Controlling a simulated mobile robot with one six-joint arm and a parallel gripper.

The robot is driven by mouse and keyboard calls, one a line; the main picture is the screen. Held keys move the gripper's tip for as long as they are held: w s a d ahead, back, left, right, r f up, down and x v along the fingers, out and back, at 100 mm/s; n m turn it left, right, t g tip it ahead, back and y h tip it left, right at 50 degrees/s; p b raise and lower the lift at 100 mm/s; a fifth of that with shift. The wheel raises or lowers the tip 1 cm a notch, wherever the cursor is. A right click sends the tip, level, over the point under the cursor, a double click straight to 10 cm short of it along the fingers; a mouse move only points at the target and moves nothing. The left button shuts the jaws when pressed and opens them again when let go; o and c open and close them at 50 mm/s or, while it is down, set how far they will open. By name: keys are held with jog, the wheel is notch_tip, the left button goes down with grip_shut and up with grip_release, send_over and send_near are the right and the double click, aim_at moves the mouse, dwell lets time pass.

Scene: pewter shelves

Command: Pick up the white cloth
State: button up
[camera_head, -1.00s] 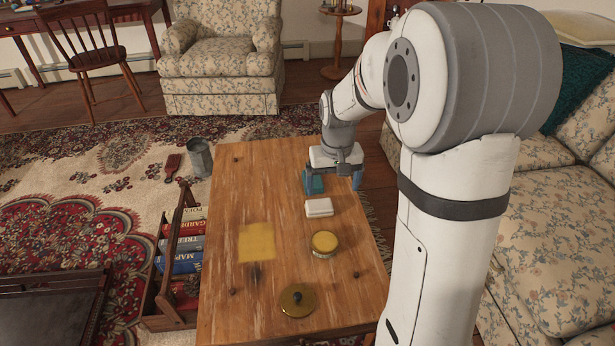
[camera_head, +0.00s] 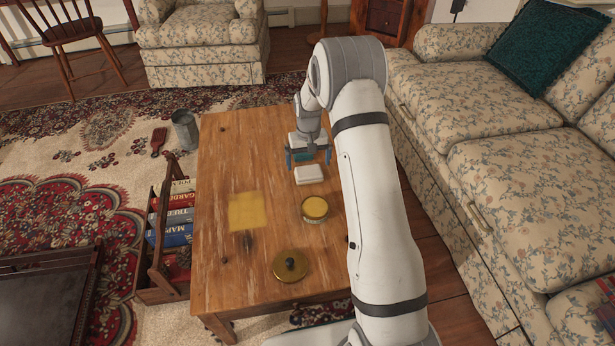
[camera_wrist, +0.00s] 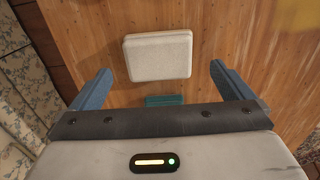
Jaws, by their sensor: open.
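The white cloth (camera_head: 309,174) is a small folded, pale rectangular pad lying flat on the wooden table (camera_head: 232,150). In the wrist view the white cloth (camera_wrist: 158,56) lies ahead of the palm, roughly centred between the two blue fingers. My gripper (camera_head: 308,158) is open and empty, pointing down just beyond the cloth on its far side. In the wrist view my gripper (camera_wrist: 160,84) shows its fingers wide apart, with the cloth not between the tips. A teal object (camera_wrist: 168,100) shows between the cloth and the palm, partly hidden by the palm.
A tin with a yellow top (camera_head: 315,207) stands near the cloth. A yellow square patch (camera_head: 246,210) lies to the left, and a round brass lid with a dark knob (camera_head: 291,266) lies nearer. A book rack (camera_head: 157,265) stands left of the table; a floral sofa (camera_head: 505,170) stands right.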

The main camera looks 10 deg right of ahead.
aim_at(309, 171)
notch_tip(309, 171, down, 4)
jog(key=shift+w+f+b, duration=0.1)
jog(key=shift+f+b, duration=0.15)
jog(key=shift+b, duration=0.75)
jog(key=shift+r, duration=0.1)
jog(key=c, duration=1)
jog(key=shift+r, duration=0.1)
notch_tip(309, 171, up, 10)
jog(key=p, duration=0.4)
